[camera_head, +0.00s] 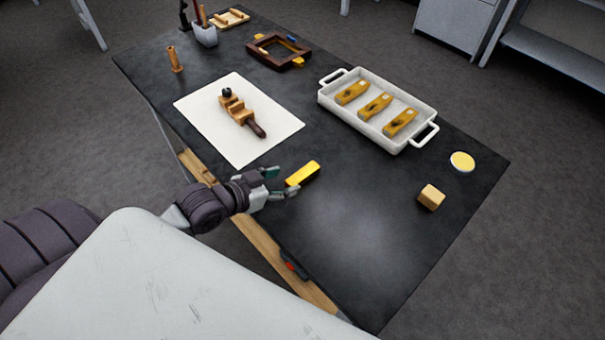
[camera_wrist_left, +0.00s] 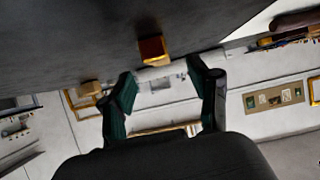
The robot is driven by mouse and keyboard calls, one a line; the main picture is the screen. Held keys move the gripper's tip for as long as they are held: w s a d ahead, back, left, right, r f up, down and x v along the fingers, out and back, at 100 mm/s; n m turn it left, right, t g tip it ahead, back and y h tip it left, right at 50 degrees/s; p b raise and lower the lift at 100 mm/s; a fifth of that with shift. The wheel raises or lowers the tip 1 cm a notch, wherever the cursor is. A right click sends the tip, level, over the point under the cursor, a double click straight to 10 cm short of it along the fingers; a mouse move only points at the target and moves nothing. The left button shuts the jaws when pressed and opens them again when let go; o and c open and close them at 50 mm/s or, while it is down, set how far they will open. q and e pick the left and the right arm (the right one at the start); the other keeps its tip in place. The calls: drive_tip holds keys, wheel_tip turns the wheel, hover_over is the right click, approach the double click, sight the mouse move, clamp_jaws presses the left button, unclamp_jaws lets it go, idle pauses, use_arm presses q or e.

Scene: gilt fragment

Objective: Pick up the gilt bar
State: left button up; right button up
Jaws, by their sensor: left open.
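The gilt bar (camera_head: 303,173), a small bright yellow block, lies on the black table near its front edge. My left gripper (camera_head: 281,184) is open, low at the table's front edge, with its fingertips just left of the bar's near end. In the left wrist view the bar (camera_wrist_left: 154,48) shows its reddish-brown end face, ahead of and between the spread fingers (camera_wrist_left: 162,72); nothing is between the fingertips themselves. My right gripper is in neither view.
A white tray (camera_head: 325,98) holds three dull golden pieces. A white sheet (camera_head: 205,123) bears a wooden piece with a dark handle (camera_head: 257,130). A wooden cube (camera_head: 431,197) and a round yellow-topped item (camera_head: 462,161) stand at right. Bare table lies right of the bar.

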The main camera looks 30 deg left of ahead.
sight(302, 174)
use_arm(q)
drive_tip(key=shift+x, duration=0.75)
drive_tip(key=shift+w+d+f, duration=0.1)
drive_tip(key=shift+w+d, duration=0.1)
drive_tip(key=shift+w, duration=0.05)
drive_tip(key=shift+w+d+p, duration=0.2)
drive_tip(key=shift+w+p, duration=0.15)
drive_tip(key=shift+w, duration=0.25)
drive_tip(key=x, duration=0.3)
drive_tip(key=shift+w+d+f+p, duration=0.1)
drive_tip(key=shift+w+d+p, duration=0.05)
drive_tip(key=shift+w+p, duration=0.15)
drive_tip(key=shift+w+f, duration=0.15)
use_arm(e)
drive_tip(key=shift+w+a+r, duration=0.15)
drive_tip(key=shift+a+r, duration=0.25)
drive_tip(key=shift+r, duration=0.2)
use_arm(q)
drive_tip(key=shift+c, duration=0.7)
drive_tip(key=c, duration=1)
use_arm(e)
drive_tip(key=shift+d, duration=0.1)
